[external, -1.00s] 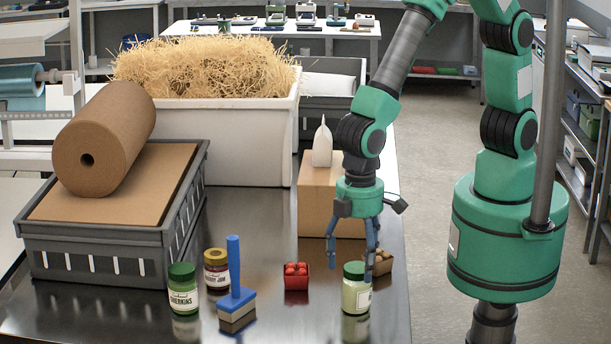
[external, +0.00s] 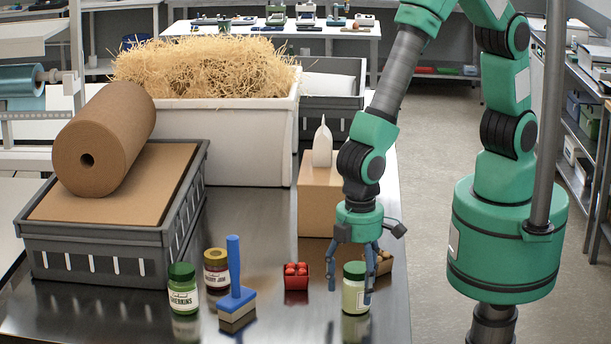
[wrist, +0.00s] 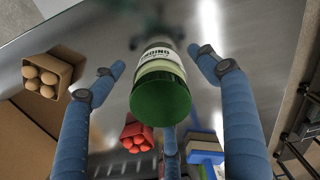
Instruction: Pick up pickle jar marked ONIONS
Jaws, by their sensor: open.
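The jar with a green lid and pale label (external: 355,288) stands upright on the metal table near its right front. In the wrist view the jar (wrist: 160,92) shows its green lid, with partly legible lettering that looks like ONIONS. My gripper (external: 350,291) is open and low over it, with fingers on either side of the jar. In the wrist view the fingers of my gripper (wrist: 159,61) are spread wide, with visible gaps to the jar. Contact at the far side cannot be told.
A red punnet (external: 296,276) and a brown carton of round items (external: 382,264) stand close by. A blue-handled brush (external: 236,290), a gherkins jar (external: 183,290) and a jam jar (external: 216,270) stand to the left. A cardboard box (external: 318,205) is behind.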

